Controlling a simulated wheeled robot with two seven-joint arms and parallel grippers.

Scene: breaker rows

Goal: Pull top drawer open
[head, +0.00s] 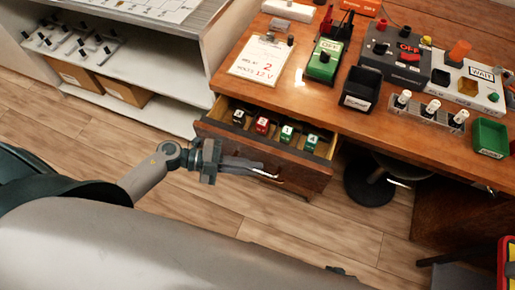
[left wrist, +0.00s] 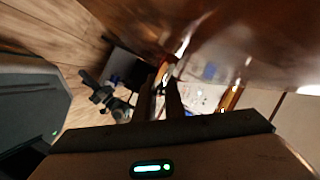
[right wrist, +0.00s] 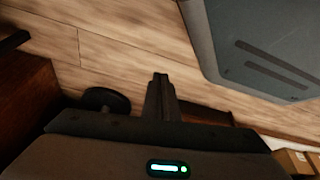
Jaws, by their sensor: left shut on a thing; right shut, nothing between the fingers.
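The top drawer (head: 307,172) of the wooden desk stands partly open, and its inside shows. Several small breaker-like blocks, black, red and green with number labels, stand in a row in it. My left gripper (head: 268,173) is at the drawer front, shut on its metal handle; the handle is mostly hidden by the fingers. In the left wrist view the left fingers (left wrist: 167,82) reach up to the glossy drawer front. My right gripper (right wrist: 161,85) is shut and empty, over the wooden floor in the right wrist view; I cannot make it out in the head view.
The desktop (head: 225,82) above holds a clipboard (head: 260,58), a green switch box (head: 323,61), a black bin (head: 361,89) and a green bin (head: 490,138). A white shelf unit (head: 150,85) stands at the left. A round dark stool base (head: 369,187) is under the desk. Floor before the drawer is clear.

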